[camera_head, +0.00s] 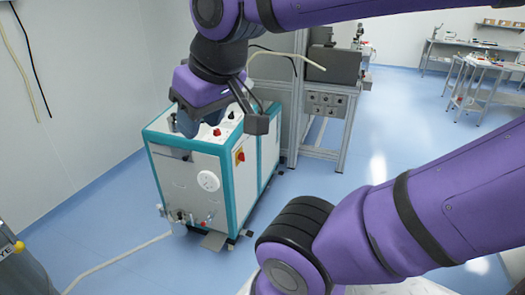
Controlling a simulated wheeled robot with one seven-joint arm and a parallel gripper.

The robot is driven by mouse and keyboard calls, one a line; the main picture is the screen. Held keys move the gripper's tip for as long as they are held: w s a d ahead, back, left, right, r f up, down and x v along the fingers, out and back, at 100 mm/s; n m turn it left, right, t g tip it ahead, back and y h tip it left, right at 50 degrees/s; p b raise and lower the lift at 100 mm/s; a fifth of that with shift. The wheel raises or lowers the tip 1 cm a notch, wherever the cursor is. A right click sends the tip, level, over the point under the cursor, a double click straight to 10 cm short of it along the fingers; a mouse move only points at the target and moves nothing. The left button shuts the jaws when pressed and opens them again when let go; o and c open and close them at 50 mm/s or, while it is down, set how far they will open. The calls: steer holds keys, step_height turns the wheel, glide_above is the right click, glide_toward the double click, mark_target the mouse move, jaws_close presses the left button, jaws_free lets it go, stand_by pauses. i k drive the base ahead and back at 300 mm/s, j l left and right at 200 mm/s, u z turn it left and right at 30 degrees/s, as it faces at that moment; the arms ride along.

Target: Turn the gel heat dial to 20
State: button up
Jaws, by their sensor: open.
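A white and teal machine cabinet (185,185) stands on the blue floor, left of the middle. A round white dial (208,181) sits on its front face; its markings are too small to read. A red and yellow switch (240,156) is above and right of it. A red knob (217,132) is on the cabinet's top panel. I cannot tell which of these controls is the gel heat dial. My gripper (203,121) is open above the cabinet's top front edge, pointing down, and covers part of the top panel. It holds nothing that I can see.
A grey metal frame with a control box (325,103) stands behind the cabinet. Hoses and fittings (185,217) are at its lower front, with a pale hose (120,257) along the floor. A wall is at left. Workbenches (490,80) stand far right; open floor lies between.

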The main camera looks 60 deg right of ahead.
mark_target(217, 132)
steer(key=z, duration=1.25)
